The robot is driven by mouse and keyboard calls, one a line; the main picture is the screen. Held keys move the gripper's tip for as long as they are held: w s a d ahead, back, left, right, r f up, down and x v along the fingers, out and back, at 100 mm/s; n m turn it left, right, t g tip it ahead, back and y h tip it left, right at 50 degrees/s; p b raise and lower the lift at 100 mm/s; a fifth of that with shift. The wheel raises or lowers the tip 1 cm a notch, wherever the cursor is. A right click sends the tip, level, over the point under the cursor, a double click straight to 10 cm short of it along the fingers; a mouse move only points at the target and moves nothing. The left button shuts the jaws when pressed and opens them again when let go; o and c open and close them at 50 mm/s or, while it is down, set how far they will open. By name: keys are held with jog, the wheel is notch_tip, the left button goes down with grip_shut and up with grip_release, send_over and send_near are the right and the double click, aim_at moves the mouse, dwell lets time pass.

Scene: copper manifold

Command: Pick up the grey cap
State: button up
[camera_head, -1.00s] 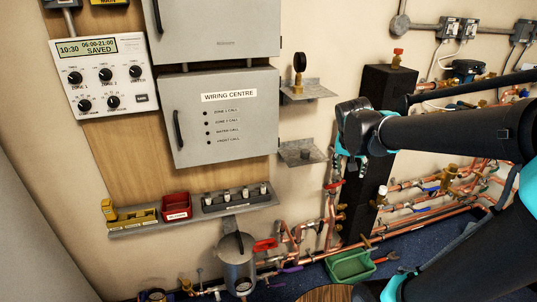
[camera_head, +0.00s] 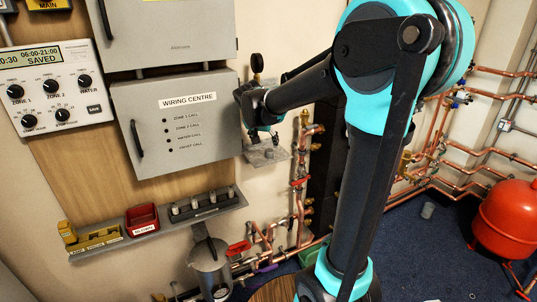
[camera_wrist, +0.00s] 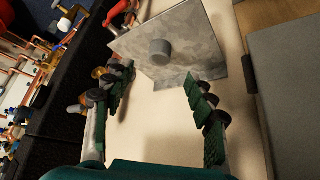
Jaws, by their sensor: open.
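A small grey round cap (camera_wrist: 160,52) stands on a grey metal bracket shelf (camera_wrist: 195,35) on the wall, seen in the wrist view beyond and between my fingertips. My gripper (camera_wrist: 160,80) is open and empty, with its two fingers apart. It is short of the cap and does not touch it. In the head view my gripper (camera_head: 264,135) is just above the shelf (camera_head: 280,155) and partly covers it; the cap (camera_head: 269,154) is small and hard to make out there.
The wiring centre box (camera_head: 178,122) is close to the left of my gripper. A gauge (camera_head: 257,64) is above it. Copper pipes (camera_head: 300,190) run below and right. A lower shelf (camera_head: 160,232) holds a red bin (camera_head: 142,219). A red tank (camera_head: 508,218) stands at the far right.

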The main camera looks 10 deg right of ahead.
aim_at(269, 151)
jog(key=shift+x, duration=3.6)
jog(key=shift+s, duration=0.1)
jog(key=c, duration=0.8)
